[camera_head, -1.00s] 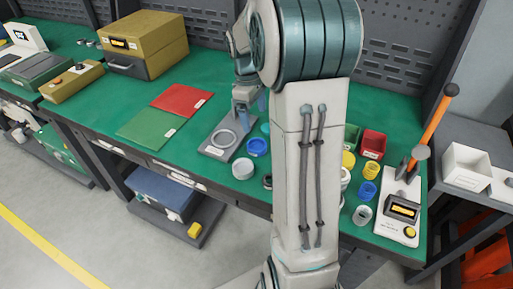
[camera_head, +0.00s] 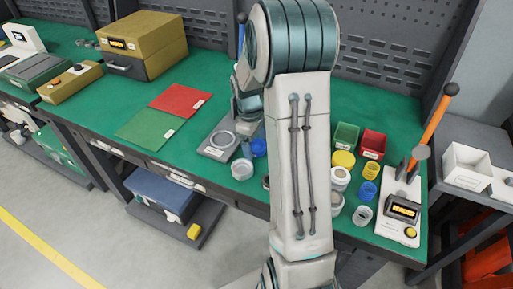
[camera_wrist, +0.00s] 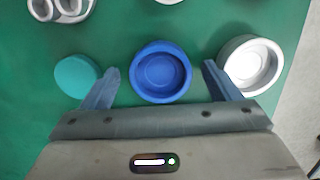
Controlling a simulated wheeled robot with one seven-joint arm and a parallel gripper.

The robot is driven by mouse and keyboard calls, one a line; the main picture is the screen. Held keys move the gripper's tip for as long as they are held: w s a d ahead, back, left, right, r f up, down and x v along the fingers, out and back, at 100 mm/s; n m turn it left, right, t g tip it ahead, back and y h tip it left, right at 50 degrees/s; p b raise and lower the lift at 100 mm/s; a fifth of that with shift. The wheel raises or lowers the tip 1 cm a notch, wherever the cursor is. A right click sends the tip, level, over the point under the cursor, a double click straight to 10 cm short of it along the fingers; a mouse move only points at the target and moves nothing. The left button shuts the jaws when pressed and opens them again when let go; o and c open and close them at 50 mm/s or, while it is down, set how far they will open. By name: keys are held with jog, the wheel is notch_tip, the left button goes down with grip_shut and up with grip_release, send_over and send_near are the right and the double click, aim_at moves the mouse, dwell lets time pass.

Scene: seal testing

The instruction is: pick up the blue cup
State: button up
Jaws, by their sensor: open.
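The blue cup (camera_wrist: 160,72) is a round, shallow, open-topped dish in the middle of the wrist view. In the head view the blue cup (camera_head: 259,147) is partly hidden by my arm. My gripper (camera_wrist: 160,69) is open, with one finger on either side of the blue cup and gaps between fingers and rim. I cannot tell how far the fingertips are above the table. In the head view my gripper (camera_head: 245,140) is over the cups, its fingertips hard to make out. Another small blue cup (camera_head: 368,191) stands at the right.
A white cup (camera_wrist: 250,65) is close by the right finger. A teal round piece (camera_wrist: 76,76) is close by the left finger. A lever press (camera_head: 400,205) stands right.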

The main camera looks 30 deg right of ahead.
jog(key=c, duration=1.1)
jog(key=shift+r, duration=0.1)
